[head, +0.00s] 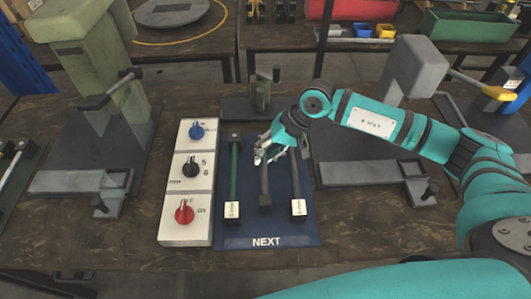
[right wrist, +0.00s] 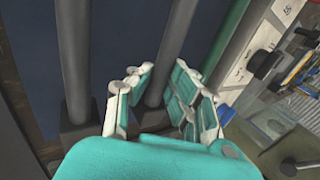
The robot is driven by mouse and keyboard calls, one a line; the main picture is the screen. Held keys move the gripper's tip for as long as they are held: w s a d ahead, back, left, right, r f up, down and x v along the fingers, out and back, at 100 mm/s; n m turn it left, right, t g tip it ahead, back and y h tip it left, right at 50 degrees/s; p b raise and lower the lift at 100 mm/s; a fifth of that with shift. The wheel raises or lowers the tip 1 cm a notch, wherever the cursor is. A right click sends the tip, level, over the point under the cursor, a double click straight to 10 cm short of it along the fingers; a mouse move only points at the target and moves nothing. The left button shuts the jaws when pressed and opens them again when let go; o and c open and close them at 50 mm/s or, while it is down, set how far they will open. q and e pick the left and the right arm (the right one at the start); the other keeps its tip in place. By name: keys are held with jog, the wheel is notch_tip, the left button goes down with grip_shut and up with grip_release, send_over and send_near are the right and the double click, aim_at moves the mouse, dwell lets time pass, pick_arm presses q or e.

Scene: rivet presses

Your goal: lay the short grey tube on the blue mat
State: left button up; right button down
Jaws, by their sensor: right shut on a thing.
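The blue mat (head: 270,230), marked NEXT, lies on the dark workbench. My right gripper (head: 268,156) is shut on the middle grey tube (head: 264,185), over the mat. In the right wrist view, its fingers (right wrist: 152,100) flank this tube (right wrist: 178,45), with a dark block at its near end. Whether the tube touches the mat is unclear. The gripper hides its far part. A green tube (head: 235,170) with a white tag lies to its left, and another grey tube (head: 295,180) with a white tag to its right. My left gripper is out of view.
A white control box (head: 174,233) with blue, black and red knobs stands just left of the mat. A green-grey press (head: 110,90) stands at the left and a grey press (head: 412,68) at the right. A small vise-like fixture (head: 262,95) stands behind the mat.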

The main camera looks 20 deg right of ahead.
jog(key=c, duration=1.2)
grip_release()
jog(key=v, duration=1.2)
jog(key=shift+r, duration=0.1)
